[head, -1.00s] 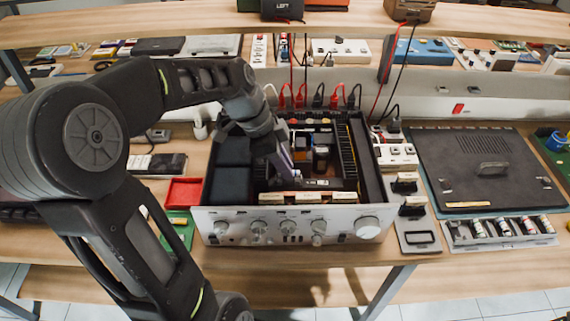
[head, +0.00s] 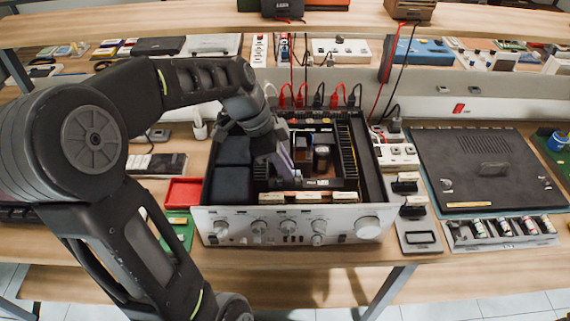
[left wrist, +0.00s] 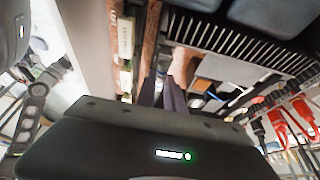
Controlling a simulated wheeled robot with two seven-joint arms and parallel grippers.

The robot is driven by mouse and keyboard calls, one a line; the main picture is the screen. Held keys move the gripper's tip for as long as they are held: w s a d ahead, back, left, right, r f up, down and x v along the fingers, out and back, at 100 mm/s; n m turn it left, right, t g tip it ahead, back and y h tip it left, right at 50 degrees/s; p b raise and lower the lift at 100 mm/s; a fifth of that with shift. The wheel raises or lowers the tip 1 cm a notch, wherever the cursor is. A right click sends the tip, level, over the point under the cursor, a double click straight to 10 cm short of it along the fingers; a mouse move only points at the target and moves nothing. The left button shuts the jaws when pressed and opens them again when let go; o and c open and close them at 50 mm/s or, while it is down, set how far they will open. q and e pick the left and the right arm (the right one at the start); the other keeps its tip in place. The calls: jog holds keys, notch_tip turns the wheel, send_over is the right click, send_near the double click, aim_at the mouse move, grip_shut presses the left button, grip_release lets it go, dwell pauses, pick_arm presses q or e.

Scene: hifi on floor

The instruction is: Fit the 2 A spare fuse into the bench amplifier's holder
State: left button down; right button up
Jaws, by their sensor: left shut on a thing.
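The bench amplifier (head: 285,212) stands on the bench with its top open and its silver knobbed front towards me. My left gripper (head: 288,173) reaches down into the open chassis, left of the dark round capacitor (head: 321,158). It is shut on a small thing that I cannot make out. In the left wrist view, the gripper's two dark fingers (left wrist: 161,92) point in between brown parts and a finned heat sink (left wrist: 235,45). The fuse and its holder cannot be told apart from the parts around the fingertips. My right gripper is not in view.
A grey tray (head: 462,240) with several small cylinders stands at the right, before a black panel (head: 440,165). A red tray (head: 185,191) lies left of the amplifier. Red and black leads (head: 318,96) hang behind it. The chassis walls leave little room around the gripper.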

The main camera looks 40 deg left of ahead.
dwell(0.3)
pick_arm(q)
jog(key=shift+f+b, duration=0.85)
jog(key=shift+b, duration=0.1)
dwell(0.8)
jog(key=c, duration=1.4)
grip_release()
jog(key=shift+o, duration=0.2)
jog(key=shift+r, duration=0.15)
jog(key=shift+a+r, duration=0.15)
jog(key=shift+r, duration=0.2)
jog(key=v, duration=0.7)
jog(key=shift+s, duration=0.2)
jog(key=shift+f, duration=0.1)
